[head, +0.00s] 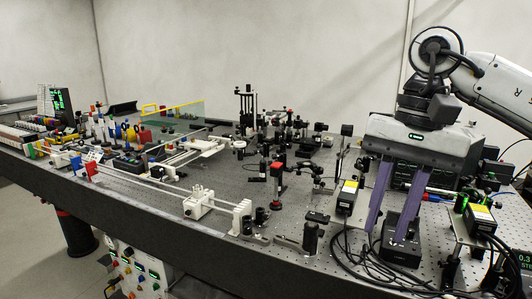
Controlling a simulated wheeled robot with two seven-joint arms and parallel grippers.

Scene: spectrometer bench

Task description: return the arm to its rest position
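My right arm (498,88) comes in from the upper right, marked with an R. Its gripper (386,234) points down over the right part of the optical bench (325,252). Its two purple fingers are apart, and no object shows between them. The fingertips are in front of a black box (403,250) on the bench; I cannot tell whether they touch it. My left gripper is not in view.
Black-and-yellow modules (347,197) with loose black cables (345,262) stand around the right gripper. Optical posts (276,190) fill the bench middle. White rails (150,184) and small coloured parts are at left. Above the left and middle bench is free air.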

